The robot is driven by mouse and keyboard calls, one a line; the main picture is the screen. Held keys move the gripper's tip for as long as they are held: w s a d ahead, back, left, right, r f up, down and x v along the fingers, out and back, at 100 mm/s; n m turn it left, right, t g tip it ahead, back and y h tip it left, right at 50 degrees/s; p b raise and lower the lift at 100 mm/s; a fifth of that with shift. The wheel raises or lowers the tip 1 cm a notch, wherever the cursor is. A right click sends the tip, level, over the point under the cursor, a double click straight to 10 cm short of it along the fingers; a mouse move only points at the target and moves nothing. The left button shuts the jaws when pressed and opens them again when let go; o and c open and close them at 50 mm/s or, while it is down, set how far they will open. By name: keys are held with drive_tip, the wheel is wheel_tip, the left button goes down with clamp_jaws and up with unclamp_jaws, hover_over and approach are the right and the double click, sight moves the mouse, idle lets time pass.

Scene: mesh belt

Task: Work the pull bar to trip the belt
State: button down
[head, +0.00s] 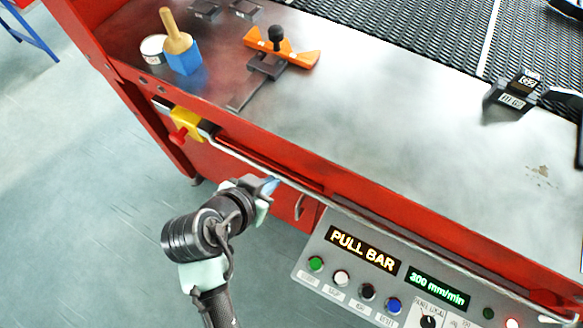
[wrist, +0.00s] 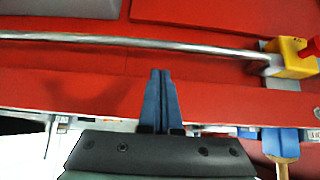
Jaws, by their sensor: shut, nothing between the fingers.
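The pull bar (head: 290,182) is a thin silver rod along the front of the red frame. It also crosses the upper wrist view (wrist: 130,41). One end meets a yellow switch housing (head: 187,122) with a red knob; this housing is at the right of the wrist view (wrist: 292,60). My gripper (head: 271,185) is in front of the red frame, near the bar. Its blue fingers (wrist: 160,75) are shut and empty. In the wrist view their tips appear short of the bar, with a visible gap. The far end of the bar is at the lower right.
A control panel (head: 317,243) below the bar reads "PULL BAR" and "300 mm/min" and has several buttons. On the grey deck (head: 350,120) are a blue-and-wood brush (head: 181,45), a white tin (head: 153,48) and an orange clamp-like part (head: 300,60). Open floor lies left.

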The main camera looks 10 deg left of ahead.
sight(285, 176)
drive_tip(key=x, duration=0.9)
drive_tip(key=shift+a+r+b, duration=0.1)
drive_tip(key=shift+b, duration=0.2)
drive_tip(key=shift+s, duration=0.1)
